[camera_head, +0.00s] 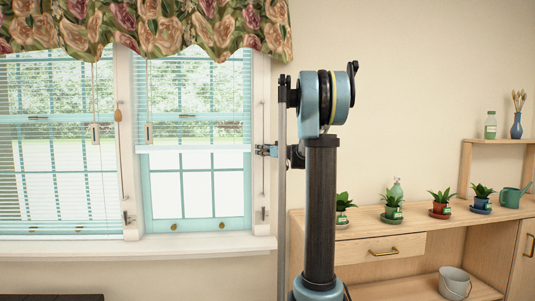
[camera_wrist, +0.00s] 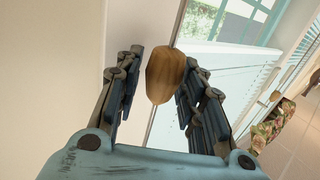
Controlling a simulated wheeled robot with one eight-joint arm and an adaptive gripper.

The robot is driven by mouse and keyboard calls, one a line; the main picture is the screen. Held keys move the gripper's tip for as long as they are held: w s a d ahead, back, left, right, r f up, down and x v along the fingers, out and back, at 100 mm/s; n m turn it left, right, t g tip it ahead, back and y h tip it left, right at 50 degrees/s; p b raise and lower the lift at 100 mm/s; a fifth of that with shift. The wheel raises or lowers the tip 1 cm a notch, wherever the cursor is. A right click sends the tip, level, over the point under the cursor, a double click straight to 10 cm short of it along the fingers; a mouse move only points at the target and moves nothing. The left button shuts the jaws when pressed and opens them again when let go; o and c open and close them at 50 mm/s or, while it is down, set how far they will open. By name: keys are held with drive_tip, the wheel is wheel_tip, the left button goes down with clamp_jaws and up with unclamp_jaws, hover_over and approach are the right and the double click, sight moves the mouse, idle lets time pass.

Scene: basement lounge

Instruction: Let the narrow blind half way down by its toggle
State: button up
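The narrow blind (camera_head: 193,100) hangs in the right-hand window, its bottom rail (camera_head: 193,148) partway down, with bare glass below. In the wrist view, its wooden toggle (camera_wrist: 165,75) on a thin cord sits between the fingers of my gripper (camera_wrist: 160,92). The fingers are apart, with a small gap showing on the left; I cannot tell whether the right finger touches it. In the head view my gripper (camera_head: 266,150) is at the cord on the right window frame, and the toggle is hidden there.
A wide blind (camera_head: 60,185) hangs low in the left window, with its own wooden toggle (camera_head: 118,115) on the post between. A cleat (camera_head: 263,213) is on the right frame below my gripper. A floral valance (camera_head: 150,25) hangs above. Potted plants stand on the cabinet (camera_head: 425,225) at right.

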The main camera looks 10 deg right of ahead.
drive_tip(key=v, duration=1.1)
drive_tip(key=shift+s+d, duration=0.2)
drive_tip(key=shift+d, duration=0.05)
drive_tip(key=shift+f, duration=0.1)
drive_tip(key=s+a+f+g+h, duration=0.1)
drive_tip(key=s+a+f+g, duration=0.3)
drive_tip(key=s, duration=0.3)
drive_tip(key=s+a+f+m+g, duration=0.1)
drive_tip(key=s+a+f, duration=0.3)
drive_tip(key=s+f, duration=0.35)
drive_tip(key=s+a+f+g+h, duration=0.1)
drive_tip(key=s+a+f+g, duration=0.3)
drive_tip(key=s, duration=0.4)
drive_tip(key=s+d+f+m+g+h, duration=0.2)
drive_tip(key=s+d+f+h, duration=0.2)
drive_tip(key=s+f, duration=0.6)
drive_tip(key=s+d+f+m+g+h, duration=0.1)
drive_tip(key=s+d+f+m+h, duration=0.2)
drive_tip(key=s+f, duration=0.8)
drive_tip(key=s+d+h, duration=0.1)
drive_tip(key=s, duration=0.2)
drive_tip(key=shift+s+d+m+g, duration=0.2)
drive_tip(key=shift+s+m+g, duration=0.1)
drive_tip(key=shift+g, duration=0.1)
drive_tip(key=shift+f, duration=0.15)
